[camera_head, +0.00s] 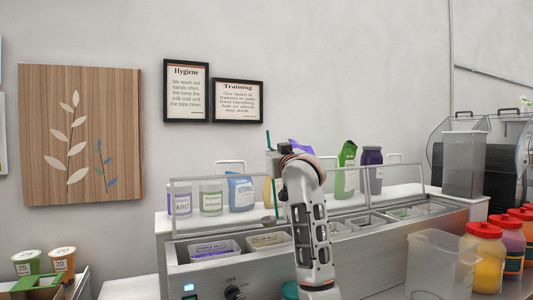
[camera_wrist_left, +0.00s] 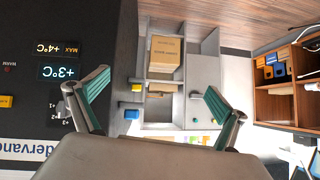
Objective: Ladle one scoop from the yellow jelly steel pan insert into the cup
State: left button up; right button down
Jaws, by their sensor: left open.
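Steel pan inserts sit in the counter well in the head view. The leftmost pan (camera_head: 214,249) has purple contents. The pan beside it (camera_head: 268,240) has a pale label I cannot read, and its contents are hard to see. My left gripper (camera_wrist_left: 155,92) is open and empty in the left wrist view. I cannot make out the task's cup for certain.
A clear container (camera_head: 440,265) stands at the front right, beside red-lidded jars (camera_head: 487,255). Tubs, a green pouch (camera_head: 344,170) and a purple bottle (camera_head: 371,170) stand on the shelf behind the pans. A glass guard (camera_head: 190,205) fronts that shelf.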

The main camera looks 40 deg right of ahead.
pick_arm(q)
jog(key=shift+w+d+r+t+h+b, duration=0.35)
jog(key=shift+w+d+b, duration=0.2)
jog(key=shift+b, duration=0.1)
pick_arm(e)
notch_tip(320, 180, down, 7)
pick_arm(q)
jog(key=shift+s+f, duration=0.3)
jog(key=shift+f, duration=0.05)
pick_arm(e)
jog(key=shift+a, duration=0.1)
jog(key=shift+f+b, duration=1.1)
jog(key=shift+f, duration=1.65)
pick_arm(q)
jog(key=shift+f, duration=0.95)
jog(key=shift+r, duration=0.1)
pick_arm(e)
jog(key=shift+r, duration=0.1)
